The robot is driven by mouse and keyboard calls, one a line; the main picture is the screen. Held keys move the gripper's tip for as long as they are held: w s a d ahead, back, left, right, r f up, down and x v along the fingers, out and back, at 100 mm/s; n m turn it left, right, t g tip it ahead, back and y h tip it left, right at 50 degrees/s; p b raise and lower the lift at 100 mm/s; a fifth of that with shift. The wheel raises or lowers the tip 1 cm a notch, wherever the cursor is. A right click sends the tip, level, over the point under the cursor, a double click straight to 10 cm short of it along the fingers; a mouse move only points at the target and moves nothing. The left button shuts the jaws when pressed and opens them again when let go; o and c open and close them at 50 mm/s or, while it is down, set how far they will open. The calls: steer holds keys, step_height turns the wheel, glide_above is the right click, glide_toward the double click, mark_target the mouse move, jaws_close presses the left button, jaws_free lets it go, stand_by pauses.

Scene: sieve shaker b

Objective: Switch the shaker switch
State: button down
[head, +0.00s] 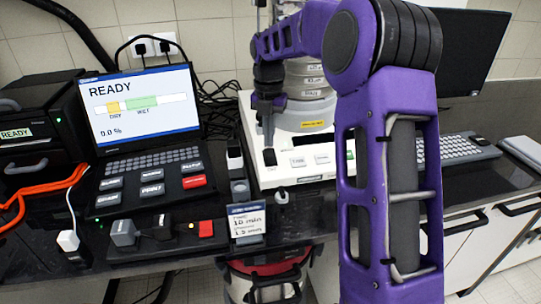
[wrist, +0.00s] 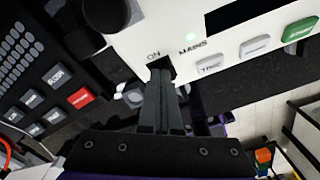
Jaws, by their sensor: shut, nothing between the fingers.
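The sieve shaker's white base (head: 300,170) stands in the middle of the bench in the head view, and its front panel (wrist: 225,50) fills the upper right of the wrist view. The dark shaker switch (wrist: 160,64) sits on this panel under the word ON, beside the word MAINS; it also shows in the head view (head: 269,157). My gripper (head: 267,140) is shut and empty, pointing down at the switch. In the wrist view its fingertips (wrist: 160,78) overlap the switch's lower part; I cannot tell whether they touch it.
Grey buttons and a green button (wrist: 299,29) lie to the right on the panel. A laptop-like unit reading READY (head: 140,100) stands left. A small timer card (head: 247,221) stands in front. A keyboard (head: 455,150) lies right.

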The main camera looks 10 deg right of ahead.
mark_target(269, 149)
steer(key=shift+f, duration=0.65)
step_height(269, 149, up, 5)
steer(key=p, duration=0.4)
steer(key=shift+r+p, duration=0.15)
steer(key=shift+p, duration=0.2)
steer(key=shift+r, duration=0.9)
